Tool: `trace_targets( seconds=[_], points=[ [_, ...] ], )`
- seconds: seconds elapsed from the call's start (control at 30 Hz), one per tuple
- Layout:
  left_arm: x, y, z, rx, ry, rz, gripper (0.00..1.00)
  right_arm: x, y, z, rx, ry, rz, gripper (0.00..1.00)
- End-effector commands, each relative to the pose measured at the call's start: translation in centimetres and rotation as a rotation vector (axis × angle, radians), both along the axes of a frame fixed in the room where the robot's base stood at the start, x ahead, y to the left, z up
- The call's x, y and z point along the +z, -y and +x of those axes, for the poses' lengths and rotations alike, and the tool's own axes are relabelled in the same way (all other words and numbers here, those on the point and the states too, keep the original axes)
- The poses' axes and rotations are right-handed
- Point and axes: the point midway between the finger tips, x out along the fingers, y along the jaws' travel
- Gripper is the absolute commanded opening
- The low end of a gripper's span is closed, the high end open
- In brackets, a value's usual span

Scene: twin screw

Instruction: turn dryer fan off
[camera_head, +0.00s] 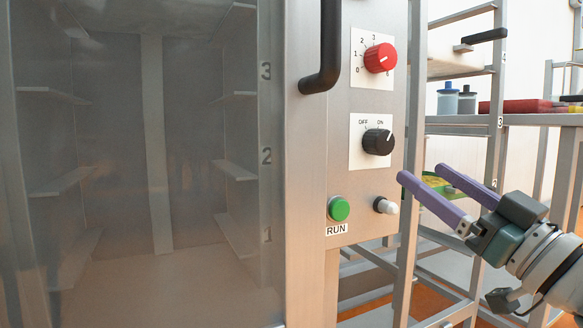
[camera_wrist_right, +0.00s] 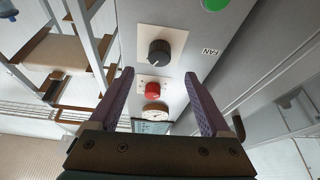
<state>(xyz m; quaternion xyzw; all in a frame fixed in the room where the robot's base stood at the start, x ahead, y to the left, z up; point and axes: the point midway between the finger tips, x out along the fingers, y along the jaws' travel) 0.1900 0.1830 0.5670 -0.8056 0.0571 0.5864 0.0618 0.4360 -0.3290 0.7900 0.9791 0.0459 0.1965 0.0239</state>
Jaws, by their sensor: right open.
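The dryer's control panel (camera_head: 340,150) carries a black knob (camera_head: 378,141) marked OFF and ON. Its white pointer line is turned toward ON. My right gripper (camera_head: 421,174), with purple fingers, is open and empty, below and to the right of the knob. In the right wrist view, the black knob (camera_wrist_right: 160,53) shows beyond the fingertips (camera_wrist_right: 158,75), with a FAN label beside it. The fingers appear apart from the knob. My left gripper is not in view.
A red numbered dial (camera_head: 380,58) sits above the black knob. A black door handle (camera_head: 324,60) juts out at upper left. A metal rack (camera_head: 493,105) stands to the right.

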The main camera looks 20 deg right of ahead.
Motion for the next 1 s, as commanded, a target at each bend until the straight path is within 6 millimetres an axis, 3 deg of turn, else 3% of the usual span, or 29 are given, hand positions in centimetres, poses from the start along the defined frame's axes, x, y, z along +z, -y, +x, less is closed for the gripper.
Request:
trace_targets(
  seconds=[0.2, 0.43, 0.87, 1.0],
  points=[
    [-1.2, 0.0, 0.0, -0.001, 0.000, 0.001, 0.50, 1.6, -0.4, 3.9, -0.001, 0.004, -0.002, 0.81],
    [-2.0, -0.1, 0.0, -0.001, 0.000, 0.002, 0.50, 2.8, -0.7, 6.8, -0.001, 0.001, 0.000, 0.81],
    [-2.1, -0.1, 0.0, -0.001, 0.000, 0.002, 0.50, 3.2, -0.8, 7.8, -0.002, -0.002, 0.000, 0.81],
    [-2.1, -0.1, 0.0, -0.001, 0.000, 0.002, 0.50, 3.2, -0.8, 7.7, -0.002, -0.002, 0.000, 0.66]
  ],
)
